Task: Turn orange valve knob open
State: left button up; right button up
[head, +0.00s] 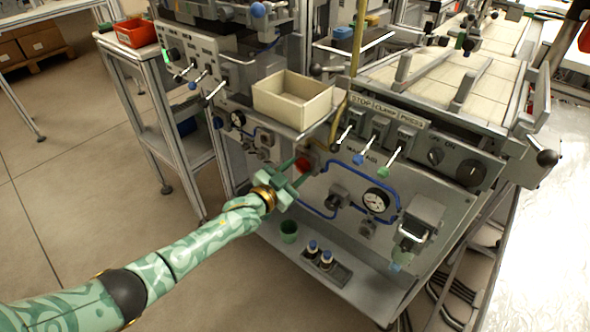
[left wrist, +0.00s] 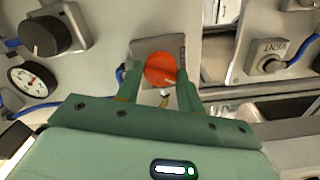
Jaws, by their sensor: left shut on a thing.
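The orange valve knob (left wrist: 160,69) is round and sits on a grey square plate on the machine's panel. In the head view the knob (head: 303,164) shows as a red-orange spot at my left gripper's fingertips. My left gripper (head: 296,168) reaches in from the left. In the left wrist view the green fingers of this gripper (left wrist: 158,78) stand on either side of the knob and are shut on it. The knob's lower edge is near a small yellowish part. My right gripper is not in view.
A cream bin (head: 292,110) stands on a ledge just above the knob. Levers (head: 362,152) stick out to the right. A gauge (head: 376,201) and blue tubing lie right of the knob. A green cup (head: 288,236) and two small bottles stand on the lower shelf.

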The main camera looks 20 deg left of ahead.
pick_arm(q)
jog(key=m, duration=0.3)
jog(key=shift+m, duration=0.3)
jog(key=m, duration=0.3)
jog(key=shift+f+m, duration=0.15)
jog(key=shift+m, duration=0.15)
jog(key=m, duration=0.3)
jog(key=shift+d+m, duration=0.1)
jog(key=shift+m, duration=0.3)
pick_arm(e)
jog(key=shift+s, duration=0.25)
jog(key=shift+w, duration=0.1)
pick_arm(q)
jog(key=shift+s+m, duration=0.1)
jog(key=shift+m, duration=0.3)
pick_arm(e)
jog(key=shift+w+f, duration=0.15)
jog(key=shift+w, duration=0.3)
pick_arm(q)
jog(key=o, duration=1)
